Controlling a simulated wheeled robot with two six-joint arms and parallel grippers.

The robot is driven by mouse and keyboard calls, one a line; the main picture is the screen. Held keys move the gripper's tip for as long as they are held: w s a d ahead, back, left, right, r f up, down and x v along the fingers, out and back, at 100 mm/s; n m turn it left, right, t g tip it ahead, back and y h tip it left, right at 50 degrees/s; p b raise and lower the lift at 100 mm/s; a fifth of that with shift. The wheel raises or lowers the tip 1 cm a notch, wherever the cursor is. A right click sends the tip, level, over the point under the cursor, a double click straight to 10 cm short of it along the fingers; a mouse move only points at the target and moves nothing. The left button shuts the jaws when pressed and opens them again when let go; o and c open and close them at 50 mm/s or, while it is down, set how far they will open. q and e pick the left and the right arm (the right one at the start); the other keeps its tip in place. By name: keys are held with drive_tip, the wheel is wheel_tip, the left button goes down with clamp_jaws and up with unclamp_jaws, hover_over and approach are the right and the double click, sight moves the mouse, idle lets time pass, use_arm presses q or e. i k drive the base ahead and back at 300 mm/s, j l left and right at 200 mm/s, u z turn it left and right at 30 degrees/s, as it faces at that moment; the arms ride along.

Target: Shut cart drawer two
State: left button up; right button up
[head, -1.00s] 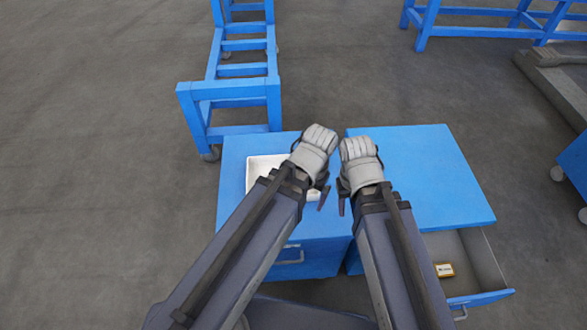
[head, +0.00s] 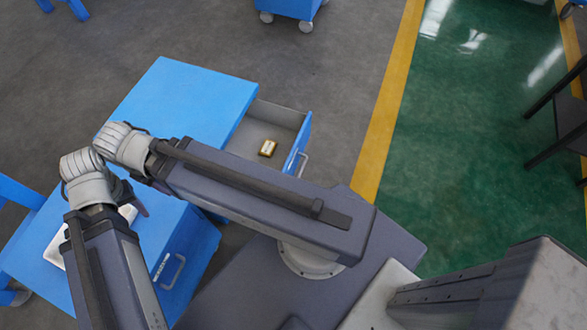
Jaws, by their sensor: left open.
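The open drawer (head: 284,115) sticks out of the farther blue cart (head: 190,92). It has grey inner walls and a blue front (head: 298,143) with a metal handle (head: 303,164). My right forearm covers the drawer's near part. My left gripper (head: 138,203) is open above the nearer blue cart and touches no drawer. My right arm reaches left across the view, its hand (head: 122,148) above the gap beside the farther cart; its jaws are hidden from view.
The nearer blue cart (head: 190,240) has a shut front with a handle (head: 172,272) and a white tray (head: 56,248) on top. Clear grey floor (head: 345,80) lies beyond the open drawer, then a yellow line (head: 388,95) and green floor.

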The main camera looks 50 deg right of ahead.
sight(262, 120)
drive_tip(key=z, duration=1.75)
drive_tip(key=k+u, duration=0.5)
drive_tip(key=i, duration=0.1)
